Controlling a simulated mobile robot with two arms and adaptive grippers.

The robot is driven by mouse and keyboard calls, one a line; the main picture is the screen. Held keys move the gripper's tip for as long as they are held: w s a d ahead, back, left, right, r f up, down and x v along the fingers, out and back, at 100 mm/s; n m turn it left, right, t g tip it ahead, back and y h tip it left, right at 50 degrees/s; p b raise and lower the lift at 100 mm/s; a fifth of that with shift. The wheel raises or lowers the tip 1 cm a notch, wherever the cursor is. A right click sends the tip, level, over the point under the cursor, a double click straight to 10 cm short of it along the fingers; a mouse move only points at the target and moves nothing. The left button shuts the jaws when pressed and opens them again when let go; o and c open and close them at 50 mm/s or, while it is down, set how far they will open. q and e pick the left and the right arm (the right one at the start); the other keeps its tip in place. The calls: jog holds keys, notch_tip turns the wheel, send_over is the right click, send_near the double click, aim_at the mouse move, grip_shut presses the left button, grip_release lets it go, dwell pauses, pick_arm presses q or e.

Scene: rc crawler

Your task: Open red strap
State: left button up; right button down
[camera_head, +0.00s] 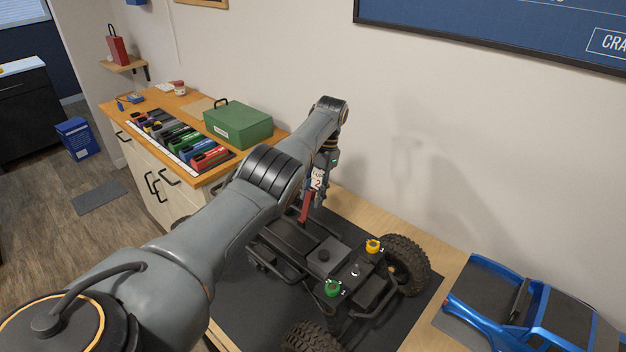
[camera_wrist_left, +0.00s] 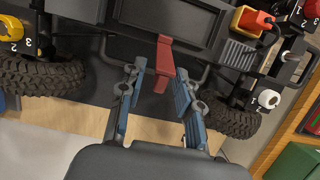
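The red strap (camera_head: 305,207) is on the crawler chassis (camera_head: 290,243), partly behind my left arm in the head view. In the left wrist view the red strap (camera_wrist_left: 165,58) stands out from the dark chassis, with its lower end between my fingers. My left gripper (camera_wrist_left: 160,80) is open, with one blue-padded finger on each side of the strap and a visible gap on both sides. My right gripper is not in view.
The chassis stands on a dark mat (camera_head: 260,310). A yellow cap (camera_head: 373,246) and a green cap (camera_head: 332,288) sit on it. A blue truck body (camera_head: 540,310) lies at right. A green box (camera_head: 238,124) and colored packs (camera_head: 185,143) occupy the left counter.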

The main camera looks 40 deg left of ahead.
pick_arm(q)
notch_tip(320, 180, up, 9)
jog(key=shift+w+f, duration=0.1)
jog(key=shift+f, duration=0.05)
jog(key=shift+r, duration=0.25)
dwell(0.8)
